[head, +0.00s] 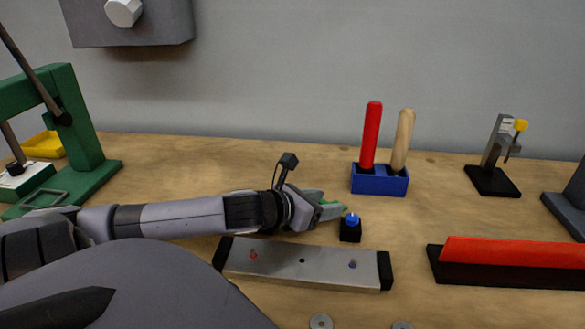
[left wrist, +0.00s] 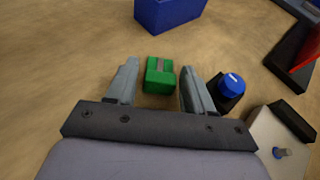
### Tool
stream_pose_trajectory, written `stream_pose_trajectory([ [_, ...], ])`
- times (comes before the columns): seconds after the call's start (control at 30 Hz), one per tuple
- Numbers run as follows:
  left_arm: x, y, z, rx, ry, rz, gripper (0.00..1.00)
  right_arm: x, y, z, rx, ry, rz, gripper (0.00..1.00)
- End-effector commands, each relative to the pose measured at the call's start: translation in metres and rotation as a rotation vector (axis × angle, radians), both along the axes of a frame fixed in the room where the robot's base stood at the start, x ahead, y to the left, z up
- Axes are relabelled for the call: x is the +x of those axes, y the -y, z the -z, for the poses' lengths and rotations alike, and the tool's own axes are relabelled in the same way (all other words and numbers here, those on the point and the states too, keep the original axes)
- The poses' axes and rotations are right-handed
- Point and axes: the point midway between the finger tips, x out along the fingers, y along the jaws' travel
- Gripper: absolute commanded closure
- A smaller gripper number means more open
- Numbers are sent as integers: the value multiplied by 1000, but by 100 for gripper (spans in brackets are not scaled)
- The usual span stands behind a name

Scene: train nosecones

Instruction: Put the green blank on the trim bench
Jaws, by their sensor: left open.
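The green blank (left wrist: 160,75) is a small block with a notch in its top, lying on the wooden table in the left wrist view. My left gripper (left wrist: 160,84) is open, with one finger on each side of the blank near the fingertips. A gap shows on both sides. In the head view the left gripper (head: 328,208) is low over the table and hides most of the blank. I cannot tell which fixture is the trim bench. A grey bar with black ends (head: 300,263) lies in front of the gripper. My right gripper is not in view.
A black block with a blue knob (head: 350,228) stands close beside the right finger. A blue holder (head: 380,182) with red and tan handles stands behind. A green press (head: 85,130) is at left. A red bar on a black base (head: 510,252) is at right.

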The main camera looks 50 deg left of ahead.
Motion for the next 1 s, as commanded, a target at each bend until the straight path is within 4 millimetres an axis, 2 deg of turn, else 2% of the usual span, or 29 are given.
stream_pose_trajectory([
  [0.57, -42, -2, -18, 1, -3, 4, 48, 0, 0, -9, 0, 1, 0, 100],
  [1.0, -74, -4, -32, -3, -3, 3, 48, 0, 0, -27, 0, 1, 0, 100],
])
